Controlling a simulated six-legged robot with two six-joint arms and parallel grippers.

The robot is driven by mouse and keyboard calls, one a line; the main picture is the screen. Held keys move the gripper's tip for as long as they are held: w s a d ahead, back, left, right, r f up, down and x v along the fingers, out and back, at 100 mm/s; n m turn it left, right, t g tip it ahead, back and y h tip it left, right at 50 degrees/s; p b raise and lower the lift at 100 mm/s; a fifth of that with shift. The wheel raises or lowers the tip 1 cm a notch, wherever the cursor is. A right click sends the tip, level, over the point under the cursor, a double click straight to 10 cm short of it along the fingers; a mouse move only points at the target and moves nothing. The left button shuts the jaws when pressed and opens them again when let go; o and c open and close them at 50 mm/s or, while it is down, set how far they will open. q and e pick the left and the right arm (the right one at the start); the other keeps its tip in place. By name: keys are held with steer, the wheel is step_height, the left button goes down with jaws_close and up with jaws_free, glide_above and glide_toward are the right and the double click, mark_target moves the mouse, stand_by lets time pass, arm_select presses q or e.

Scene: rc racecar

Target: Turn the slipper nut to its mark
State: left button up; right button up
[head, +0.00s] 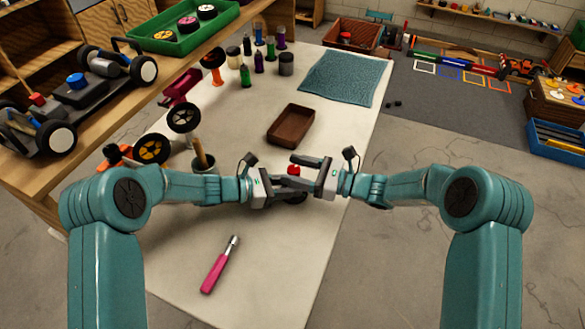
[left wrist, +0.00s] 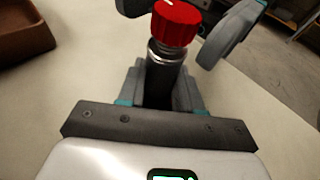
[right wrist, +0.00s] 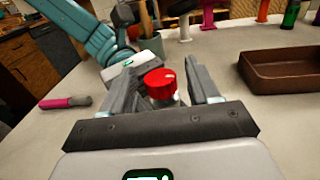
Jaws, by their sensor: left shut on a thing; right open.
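A red slipper nut (head: 294,170) with a small pale mark sits on a metal collar above a dark shaft. My left gripper (head: 284,191) is shut on the shaft below the nut; in the left wrist view the nut (left wrist: 176,24) stands beyond its fingers. My right gripper (head: 297,174) is open, its fingers near the nut. In the right wrist view, the nut (right wrist: 160,84) shows between the spread right fingers (right wrist: 163,68), without clear contact. Any matching mark on the shaft cannot be made out.
A brown tray (head: 290,125) lies just behind the grippers. A pink-handled screwdriver (head: 219,266) lies on the table in front. A cup (head: 203,163) and wheels stand at left; several bottles and a teal cloth (head: 340,78) are farther back. The front table is mostly clear.

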steer(key=shift+w+a, duration=0.15)
steer(key=shift+a, duration=0.45)
steer(key=shift+c, duration=0.2)
steer(key=c, duration=0.9)
steer(key=shift+t, duration=0.3)
steer(key=m+t+h, duration=0.3)
steer(key=m+t, duration=0.1)
steer(key=t, duration=0.1)
steer(key=shift+r, duration=0.1)
steer(key=shift+w+m+t+h, duration=0.1)
steer(key=shift+m+t+h, duration=1.5)
steer(key=shift+t+h, duration=0.15)
steer(key=shift+h, duration=0.35)
